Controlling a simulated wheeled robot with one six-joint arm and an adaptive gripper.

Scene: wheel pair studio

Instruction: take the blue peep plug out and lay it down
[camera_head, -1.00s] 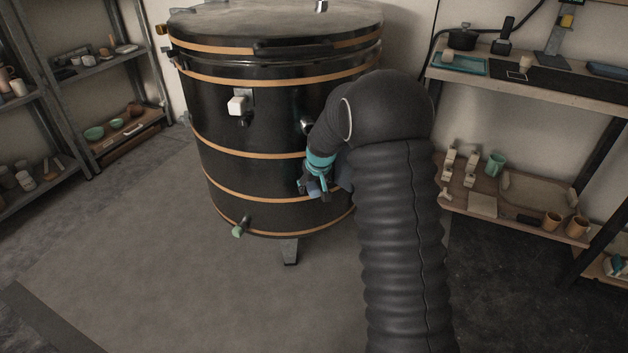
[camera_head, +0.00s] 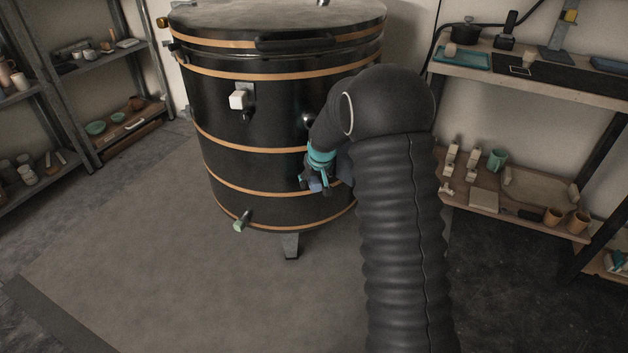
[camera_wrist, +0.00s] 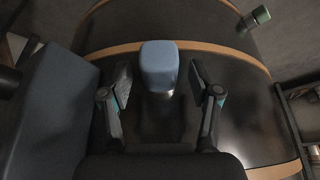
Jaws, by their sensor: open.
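The blue peep plug (camera_wrist: 159,62) sticks out of the black kiln wall (camera_head: 255,160) in the wrist view, with a narrower shiny stem below its block-shaped head. My gripper (camera_wrist: 160,78) is open, with one finger on each side of the plug and a visible gap to both. In the head view my gripper (camera_head: 316,182) is low against the kiln's front right side. The plug is mostly hidden there by the fingers and arm.
A white plug (camera_head: 238,101) sits higher on the kiln and a green plug (camera_head: 239,226) near its bottom. A shelf with cups and blocks (camera_head: 485,200) stands at the right, shelving (camera_head: 125,130) at the left. The floor (camera_head: 170,270) in front is clear.

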